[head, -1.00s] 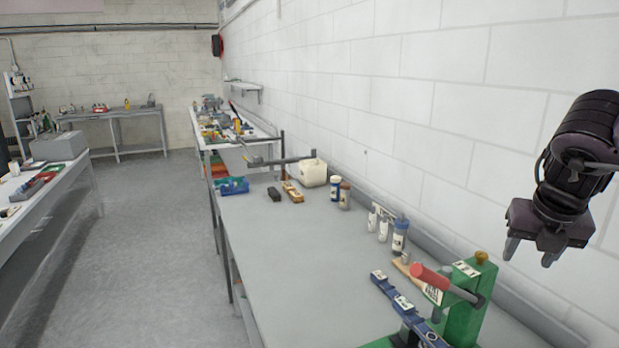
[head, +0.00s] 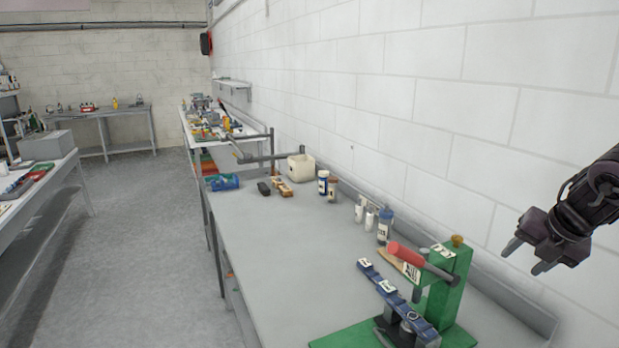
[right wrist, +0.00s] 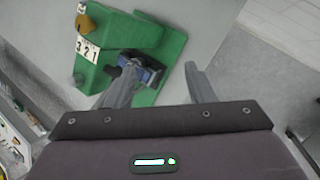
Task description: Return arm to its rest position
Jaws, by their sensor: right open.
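My right gripper (head: 527,258) is at the right of the head view, in front of the white wall and up to the right of the green press-like device. It is open, with nothing between its fingers. In the right wrist view its two fingers (right wrist: 160,88) stand apart, with the green device (right wrist: 157,38) and the bench beyond them. My left gripper is in neither view.
The green device (head: 452,290) with a red handle (head: 405,255) stands on the grey bench (head: 270,255). Several bottles (head: 384,226) and a white container (head: 300,167) line the wall side. The bench's near left part is clear. Open floor (head: 130,250) lies to the left.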

